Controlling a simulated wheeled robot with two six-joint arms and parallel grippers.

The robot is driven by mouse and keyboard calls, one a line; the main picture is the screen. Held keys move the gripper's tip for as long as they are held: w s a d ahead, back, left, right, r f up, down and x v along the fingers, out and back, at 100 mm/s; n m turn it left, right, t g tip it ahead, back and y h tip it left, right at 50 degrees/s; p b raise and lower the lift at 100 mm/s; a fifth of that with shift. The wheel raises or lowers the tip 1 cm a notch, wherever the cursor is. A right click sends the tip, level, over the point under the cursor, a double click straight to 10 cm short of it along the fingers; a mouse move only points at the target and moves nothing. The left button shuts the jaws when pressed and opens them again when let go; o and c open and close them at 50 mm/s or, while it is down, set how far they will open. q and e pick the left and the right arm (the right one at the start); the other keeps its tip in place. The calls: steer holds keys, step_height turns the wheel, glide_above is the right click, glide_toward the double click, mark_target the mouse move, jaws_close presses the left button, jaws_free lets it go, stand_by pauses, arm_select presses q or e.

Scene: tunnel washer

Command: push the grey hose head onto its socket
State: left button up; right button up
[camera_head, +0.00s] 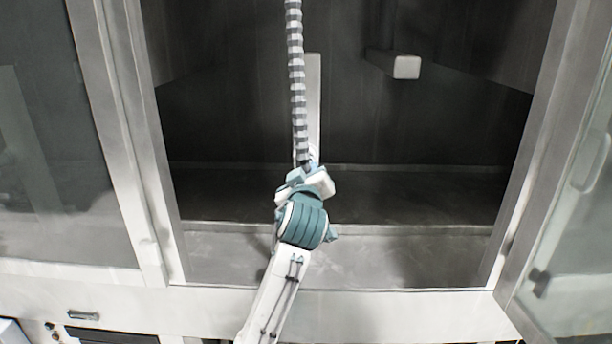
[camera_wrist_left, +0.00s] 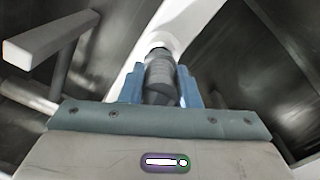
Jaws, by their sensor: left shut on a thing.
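The grey hose head (camera_wrist_left: 162,78) is between the blue fingers of my left gripper (camera_wrist_left: 161,88) in the left wrist view. Its far end points at a pale upright post (camera_wrist_left: 178,25), with a dark ring where they meet in the picture. I cannot tell whether the head touches a socket there; no socket shows clearly. In the head view my left gripper (camera_head: 307,175) is shut at the lower end of the grey striped hose (camera_head: 297,75), and it hides the hose head. My right gripper is in neither view.
The open washer cabinet (camera_head: 400,125) has a dark interior. A pale bar (camera_head: 405,67) sticks out from its back wall, right of the hose, and shows at the left in the wrist view (camera_wrist_left: 45,40). A glass door (camera_head: 580,210) stands at the right. The cabinet's floor is clear.

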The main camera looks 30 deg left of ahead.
arm_select(q)
steer(key=shift+w+a, duration=0.25)
steer(key=shift+w, duration=0.15)
stand_by(0.3)
steer(key=o, duration=1.1)
steer(key=shift+s+d, duration=0.4)
steer(key=shift+s, duration=0.15)
steer(key=shift+p+v, duration=0.75)
steer(key=shift+v, duration=4.1)
steer(key=shift+a, duration=0.1)
